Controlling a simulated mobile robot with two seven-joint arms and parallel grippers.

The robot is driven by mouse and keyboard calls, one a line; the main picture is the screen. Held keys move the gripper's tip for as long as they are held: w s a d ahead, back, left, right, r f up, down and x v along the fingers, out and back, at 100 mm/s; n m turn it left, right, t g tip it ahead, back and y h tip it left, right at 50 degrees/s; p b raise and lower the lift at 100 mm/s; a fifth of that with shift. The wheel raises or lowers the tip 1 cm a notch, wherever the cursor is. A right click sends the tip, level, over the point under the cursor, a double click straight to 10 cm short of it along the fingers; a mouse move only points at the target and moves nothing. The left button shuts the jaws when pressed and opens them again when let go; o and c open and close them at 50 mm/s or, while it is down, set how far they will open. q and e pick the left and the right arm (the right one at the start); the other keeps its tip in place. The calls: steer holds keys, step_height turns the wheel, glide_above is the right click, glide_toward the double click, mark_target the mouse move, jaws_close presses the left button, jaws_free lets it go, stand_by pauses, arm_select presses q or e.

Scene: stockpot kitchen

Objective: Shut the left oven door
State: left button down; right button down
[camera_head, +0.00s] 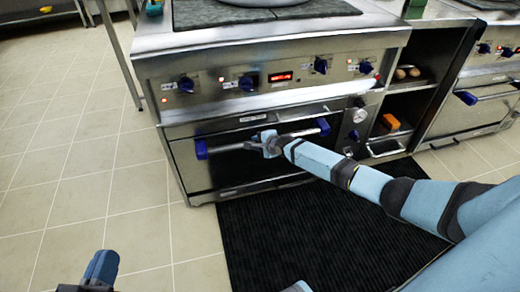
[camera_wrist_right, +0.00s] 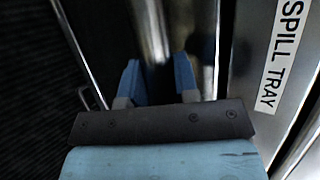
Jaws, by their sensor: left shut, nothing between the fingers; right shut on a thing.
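The left oven door (camera_head: 230,172) is a dark panel with a steel frame below the control knobs in the head view. It stands upright or nearly so; I cannot tell whether it is fully shut. Its horizontal bar handle (camera_head: 228,147) has blue end mounts. My right gripper (camera_head: 268,144) is shut on the handle near its middle. In the right wrist view, the blue fingers of my right gripper (camera_wrist_right: 158,78) sit either side of the shiny bar (camera_wrist_right: 153,30). My left gripper (camera_head: 102,266) is shut and empty at the bottom left, well away from the oven.
A black mat (camera_head: 300,235) lies before the oven. Right of it are open shelves with an orange item (camera_head: 390,122), then another oven (camera_head: 480,105). A large pot (camera_head: 265,2) stands on the cooktop. Tiled floor (camera_head: 60,170) is clear at left. A spill tray label (camera_wrist_right: 280,55) shows beside the door.

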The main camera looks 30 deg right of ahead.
steer(key=shift+w+d+r, duration=0.2)
steer(key=shift+w+r, duration=0.1)
steer(key=shift+r, duration=0.05)
steer(key=c, duration=0.9)
jaws_free()
steer(key=shift+w+f, duration=0.1)
steer(key=shift+f, duration=0.05)
arm_select(q)
steer(key=shift+w+f, duration=0.1)
arm_select(e)
steer(key=shift+o, duration=0.2)
steer(key=shift+a, duration=0.1)
steer(key=shift+s+p, duration=0.3)
steer(key=shift+s, duration=0.1)
arm_select(q)
step_height(320, 180, up, 8)
steer(key=t+p, duration=0.3)
steer(key=p, duration=0.2)
step_height(320, 180, down, 6)
steer(key=a+g+y+p, duration=0.2)
steer(key=shift+n+g, duration=0.3)
steer(key=shift+n, duration=0.1)
arm_select(e)
steer(key=v, duration=1.3)
steer(key=shift+r, duration=0.2)
arm_select(q)
steer(key=shift+a, duration=0.1)
